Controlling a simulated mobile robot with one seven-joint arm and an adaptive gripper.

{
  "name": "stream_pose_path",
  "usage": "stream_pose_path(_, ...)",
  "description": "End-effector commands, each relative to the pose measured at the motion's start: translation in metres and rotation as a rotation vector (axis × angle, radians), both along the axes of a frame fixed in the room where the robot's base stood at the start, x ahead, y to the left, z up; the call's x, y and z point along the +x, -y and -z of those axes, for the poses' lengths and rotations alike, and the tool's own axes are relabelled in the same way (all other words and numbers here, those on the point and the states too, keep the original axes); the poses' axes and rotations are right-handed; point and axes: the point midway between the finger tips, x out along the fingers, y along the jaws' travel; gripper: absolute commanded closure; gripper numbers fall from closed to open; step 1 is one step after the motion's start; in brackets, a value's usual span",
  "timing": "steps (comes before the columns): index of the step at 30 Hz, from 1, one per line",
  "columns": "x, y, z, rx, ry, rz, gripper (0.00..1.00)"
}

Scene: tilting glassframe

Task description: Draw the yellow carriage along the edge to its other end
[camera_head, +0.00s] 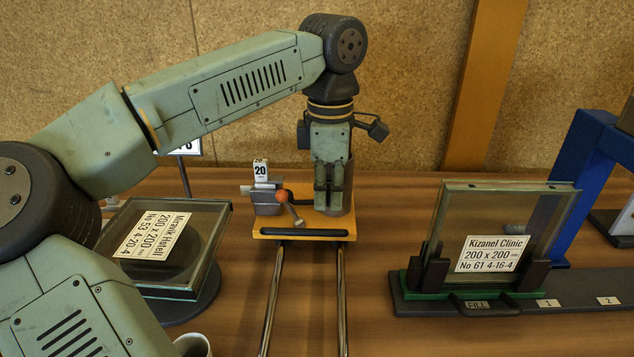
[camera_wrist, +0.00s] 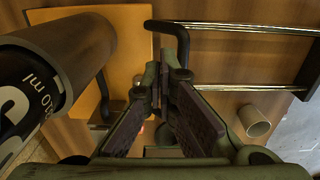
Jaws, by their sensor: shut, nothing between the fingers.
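The yellow carriage (camera_head: 264,225) sits across two chrome rails (camera_head: 273,298) at their far end in the head view. It carries a grey cartridge holder, a round canister and a black handle bar (camera_head: 303,233) along its near side. In the wrist view the carriage (camera_wrist: 122,35) is at upper left, with the handle (camera_wrist: 172,28) beside its edge. My gripper (camera_head: 328,207) points down over the carriage's right part, in front of the canister (camera_head: 346,195). Its fingers, also in the wrist view (camera_wrist: 163,78), are shut and empty. I cannot tell whether they touch the handle.
An orange ball knob (camera_head: 283,196) stands beside the "20" tag (camera_head: 261,170). A labelled glass unit (camera_head: 210,235) is left of the rails; another glass pane (camera_head: 497,207) stands upright at right. A white cup (camera_head: 193,345) is at the near left. The visible rails look clear.

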Motion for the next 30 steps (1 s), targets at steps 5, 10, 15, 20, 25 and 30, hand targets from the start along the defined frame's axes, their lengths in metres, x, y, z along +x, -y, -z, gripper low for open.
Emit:
stream_pose_path(5,0.002,-0.002,0.012,-0.001,-0.002,-0.006,1.00)
stream_pose_path(10,0.002,-0.002,0.022,-0.001,-0.003,-0.006,1.00)
stream_pose_path(15,0.001,-0.001,0.032,0.000,-0.003,-0.004,1.00)
stream_pose_path(20,0.001,-0.001,0.041,0.000,-0.003,-0.003,1.00)
stream_pose_path(25,0.001,-0.001,0.050,0.000,-0.002,-0.002,1.00)
stream_pose_path(30,0.001,0.000,0.056,0.000,-0.002,-0.002,1.00)
